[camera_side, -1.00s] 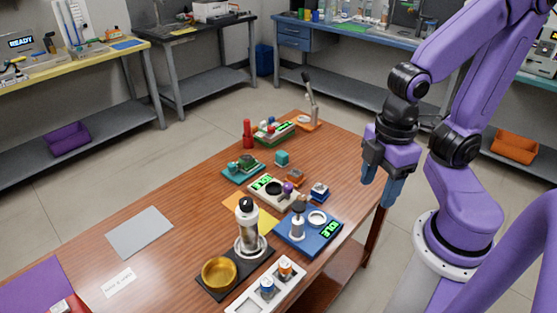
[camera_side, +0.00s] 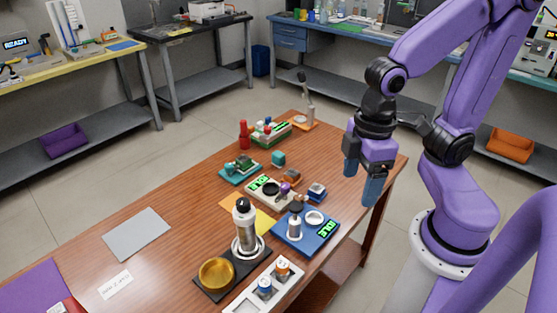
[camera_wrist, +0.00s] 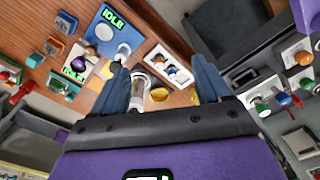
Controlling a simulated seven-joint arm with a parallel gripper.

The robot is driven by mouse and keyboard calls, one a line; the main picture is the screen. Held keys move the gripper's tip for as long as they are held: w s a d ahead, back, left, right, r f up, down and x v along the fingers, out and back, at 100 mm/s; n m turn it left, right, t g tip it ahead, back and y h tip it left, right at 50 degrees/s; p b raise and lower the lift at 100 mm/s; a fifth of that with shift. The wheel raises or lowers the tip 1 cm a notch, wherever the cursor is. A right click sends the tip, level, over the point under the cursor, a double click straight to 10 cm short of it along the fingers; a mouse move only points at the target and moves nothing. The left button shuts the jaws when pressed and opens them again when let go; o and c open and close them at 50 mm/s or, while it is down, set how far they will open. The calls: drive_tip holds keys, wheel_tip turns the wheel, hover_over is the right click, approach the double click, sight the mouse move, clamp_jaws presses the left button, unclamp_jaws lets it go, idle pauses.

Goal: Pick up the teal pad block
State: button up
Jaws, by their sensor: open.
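The small teal block (camera_side: 278,158) sits on the wooden table between an orange block and the red and green device. In the wrist view, what looks like the same teal block (camera_wrist: 27,76) is small near the left edge. My gripper (camera_side: 361,178) is open and empty, with fingers pointing down above the table's right edge. It is well to the right of the teal block and apart from it. In the wrist view, nothing lies between the fingertips (camera_wrist: 162,68) close up; the table items appear beyond them.
A teal tray (camera_side: 238,176) stands left of the block. The orange block (camera_side: 292,177) and a blue block (camera_side: 316,191) lie to its right and front. A tall red bottle (camera_side: 244,136) and a stand with an arm (camera_side: 310,112) are behind.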

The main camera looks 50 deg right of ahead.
drive_tip(key=w+f+m, duration=0.2)
drive_tip(key=w+m, duration=1.3)
drive_tip(key=w, duration=1.2)
drive_tip(key=m, duration=1.5)
hover_over(279, 154)
wheel_tip(279, 154, down, 11)
drive_tip(key=f, duration=1.1)
drive_tip(key=shift+a, duration=0.35)
drive_tip(key=shift+w+d+f, duration=0.1)
drive_tip(key=shift+d+f, duration=0.1)
drive_tip(key=shift+f, duration=1.3)
drive_tip(key=shift+w+d+f, duration=0.1)
drive_tip(key=shift+d+f, duration=0.05)
drive_tip(key=shift+f, duration=1.3)
drive_tip(key=c, duration=1)
